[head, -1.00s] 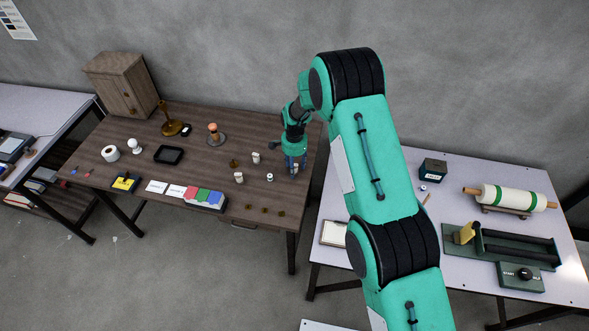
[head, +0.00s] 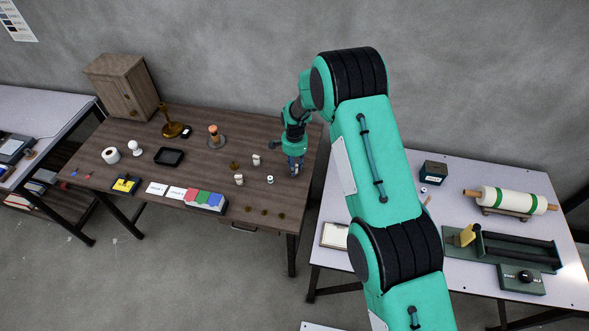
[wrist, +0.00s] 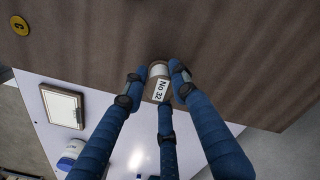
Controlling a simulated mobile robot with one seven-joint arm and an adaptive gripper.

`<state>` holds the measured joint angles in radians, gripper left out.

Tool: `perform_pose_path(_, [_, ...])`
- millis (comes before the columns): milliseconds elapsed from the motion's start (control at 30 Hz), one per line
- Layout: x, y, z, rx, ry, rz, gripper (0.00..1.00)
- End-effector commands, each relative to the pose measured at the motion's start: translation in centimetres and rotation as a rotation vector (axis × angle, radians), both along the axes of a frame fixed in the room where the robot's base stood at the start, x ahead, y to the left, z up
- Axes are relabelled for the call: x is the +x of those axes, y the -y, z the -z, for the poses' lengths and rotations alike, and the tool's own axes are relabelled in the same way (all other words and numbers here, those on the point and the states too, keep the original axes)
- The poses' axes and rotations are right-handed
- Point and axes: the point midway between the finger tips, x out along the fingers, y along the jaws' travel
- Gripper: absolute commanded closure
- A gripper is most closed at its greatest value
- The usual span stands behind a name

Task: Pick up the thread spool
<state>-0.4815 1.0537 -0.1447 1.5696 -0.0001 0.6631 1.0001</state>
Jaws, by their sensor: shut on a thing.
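The thread spool (wrist: 157,72) shows in the wrist view with a pale top and a white label reading "No 32". My gripper (wrist: 158,82) has its blue fingers closed around it, two at the sides and one along the label. In the head view my gripper (head: 295,169) is at the right end of the brown wooden table (head: 215,160), low over its top. The held spool is mostly hidden by the fingers there. I cannot tell whether it touches the table.
Small pale spools (head: 270,180) stand left of my gripper, with several brass buttons (head: 264,212) near the front edge. A stand with an orange-topped piece (head: 214,132) is behind. A pale table (head: 450,200) stands to the right, across a gap.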

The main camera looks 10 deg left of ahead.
Motion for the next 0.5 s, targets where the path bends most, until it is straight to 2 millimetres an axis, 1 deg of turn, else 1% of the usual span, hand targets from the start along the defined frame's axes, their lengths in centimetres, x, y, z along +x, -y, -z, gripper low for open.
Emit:
perform_pose_path(200, [0.1,0.0,-2.5,0.001,0.003,0.0,0.93])
perform_pose_path(500, [-4.2,2.1,-2.8,0.0,0.0,0.0,0.93])
